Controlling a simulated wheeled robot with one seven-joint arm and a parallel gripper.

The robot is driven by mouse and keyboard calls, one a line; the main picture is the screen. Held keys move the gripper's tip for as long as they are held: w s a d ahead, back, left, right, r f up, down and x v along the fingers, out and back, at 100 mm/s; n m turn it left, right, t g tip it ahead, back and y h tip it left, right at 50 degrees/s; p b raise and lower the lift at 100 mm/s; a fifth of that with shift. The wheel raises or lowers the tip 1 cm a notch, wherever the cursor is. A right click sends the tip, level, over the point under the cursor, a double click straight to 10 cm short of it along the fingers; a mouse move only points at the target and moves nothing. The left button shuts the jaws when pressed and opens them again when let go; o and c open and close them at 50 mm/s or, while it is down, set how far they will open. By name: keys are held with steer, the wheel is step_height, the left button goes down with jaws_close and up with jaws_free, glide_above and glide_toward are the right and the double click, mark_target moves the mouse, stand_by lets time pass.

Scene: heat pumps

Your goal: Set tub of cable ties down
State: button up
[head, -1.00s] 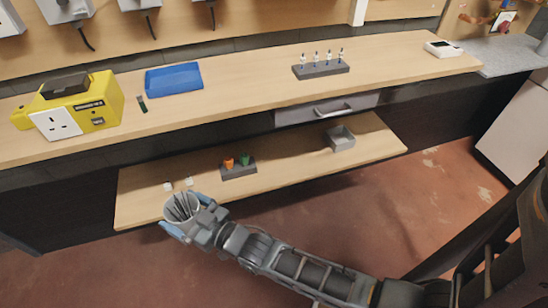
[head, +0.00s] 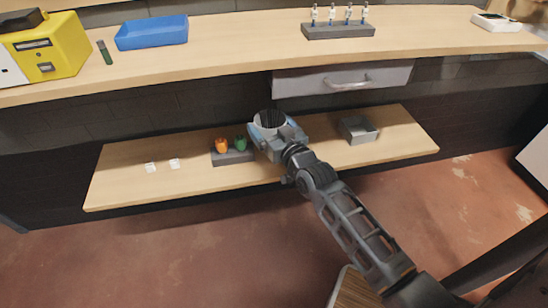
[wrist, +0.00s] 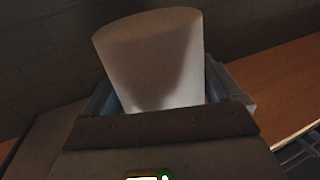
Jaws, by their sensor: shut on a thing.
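The tub of cable ties (head: 268,117) is a pale round tub with dark ties inside, seen from above in the head view. I cannot tell whether the tub touches the shelf. In the wrist view the tub (wrist: 150,62) stands as a plain white cylinder between the fingers, slightly tilted in the picture. The gripper hides part of its lower side.
A dark block (head: 232,157) with an orange and a green item is just left of the tub. Two small white cubes (head: 174,163) lie at left. The worktop and its drawer (head: 342,79) overhang behind.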

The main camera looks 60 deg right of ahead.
steer(key=s+d+f+m+g+h+b, duration=0.2)
steer(key=s+d+m+g+h+b, duration=0.15)
steer(key=s+d+b, duration=1.2)
steer(key=shift+h, duration=0.45)
steer(key=shift+w+a+f+b, duration=0.6)
steer(key=shift+w+a+f, duration=0.15)
steer(key=shift+w+f, duration=0.95)
steer(key=shift+w+a+f+b, duration=0.65)
steer(key=shift+w+f, duration=0.7)
steer(key=shift+f, duration=0.5)
steer(key=shift+w+a+f+b, duration=0.5)
steer(key=shift+w+a+f, duration=0.3)
steer(key=shift+w+f, duration=0.9)
steer(key=shift+s+f, duration=0.1)
steer(key=shift+f, duration=0.05)
steer(key=shift+f, duration=0.1)
steer(key=o, duration=0.8)
